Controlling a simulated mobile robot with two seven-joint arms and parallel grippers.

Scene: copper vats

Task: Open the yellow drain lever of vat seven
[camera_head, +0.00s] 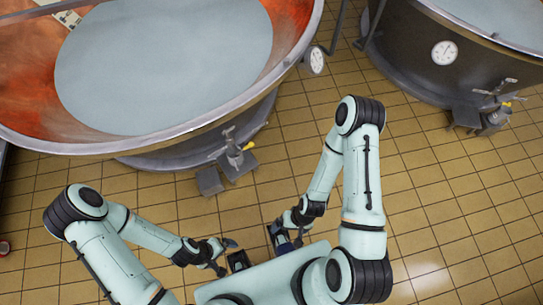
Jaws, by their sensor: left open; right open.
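A small yellow lever (249,146) sits on the metal drain valve (233,155) at the foot of the large copper vat (285,40) at upper left. A second yellow lever (506,104) sits on the valve of the vat (405,48) at upper right. No vat number is readable, so I cannot tell which is vat seven. My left gripper (226,257) is open and empty at bottom centre, below the nearer valve and apart from it. My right gripper (284,237) is open, close to my body, also apart from the valve.
Grey blocks (210,181) stand beside the nearer valve near the floor. A round dial (314,60) is on the left vat's side, and another dial (445,53) is on the right vat. Tan tiled floor (440,170) is clear at right. A small red object (4,247) is at the left edge.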

